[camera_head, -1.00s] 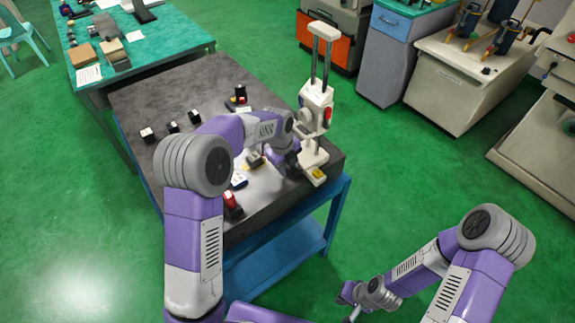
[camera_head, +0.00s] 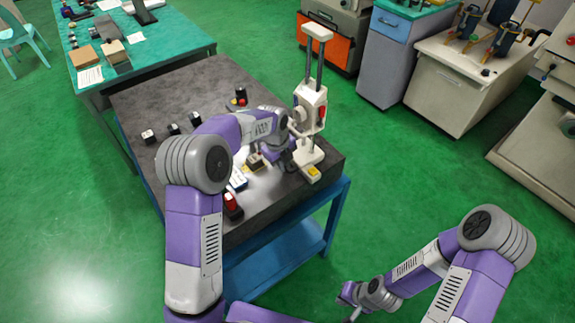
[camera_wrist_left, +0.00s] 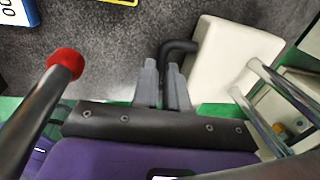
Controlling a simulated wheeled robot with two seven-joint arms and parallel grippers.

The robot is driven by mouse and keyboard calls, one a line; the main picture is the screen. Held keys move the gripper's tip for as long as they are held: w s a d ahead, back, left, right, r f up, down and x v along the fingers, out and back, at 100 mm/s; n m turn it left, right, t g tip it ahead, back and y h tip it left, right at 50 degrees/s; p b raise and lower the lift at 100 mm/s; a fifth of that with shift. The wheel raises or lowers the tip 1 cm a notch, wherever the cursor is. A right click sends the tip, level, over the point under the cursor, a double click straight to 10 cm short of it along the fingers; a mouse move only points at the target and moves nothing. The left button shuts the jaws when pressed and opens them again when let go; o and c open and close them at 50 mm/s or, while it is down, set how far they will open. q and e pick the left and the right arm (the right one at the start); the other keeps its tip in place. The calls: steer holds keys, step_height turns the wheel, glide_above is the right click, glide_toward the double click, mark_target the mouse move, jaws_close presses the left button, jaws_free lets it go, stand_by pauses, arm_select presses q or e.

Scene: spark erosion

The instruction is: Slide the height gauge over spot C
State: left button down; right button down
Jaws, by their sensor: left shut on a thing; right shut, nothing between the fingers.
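The height gauge (camera_head: 311,105) stands upright near the right edge of the dark surface plate (camera_head: 185,85). My left gripper (camera_wrist_left: 165,80) is shut on a black bent handle (camera_wrist_left: 178,47) beside that base. In the head view my left gripper (camera_head: 286,160) is partly hidden by its own wrist, left of the gauge. My right gripper (camera_head: 347,298) is shut and empty, low over the floor. I cannot make out spot C's lettering.
Small dark blocks (camera_head: 173,129) stand on the plate's left part. A red-topped item (camera_head: 232,204) and a blue-white card (camera_head: 238,179) lie near its front. The plate's back is mostly clear.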

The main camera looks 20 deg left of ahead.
arm_select(q)
steer(key=shift+w+a, duration=0.5)
steer(key=shift+a, duration=0.1)
steer(key=c, duration=1.2)
jaws_free()
steer(key=shift+s+d, duration=0.1)
steer(key=shift+d, duration=0.05)
steer(key=shift+o, duration=0.2)
steer(key=shift+r, duration=0.1)
step_height(320, 180, up, 7)
steer(key=s, duration=0.1)
steer(key=shift+a+r+p, duration=0.15)
steer(key=shift+a+p, duration=0.2)
steer(key=shift+a, duration=0.05)
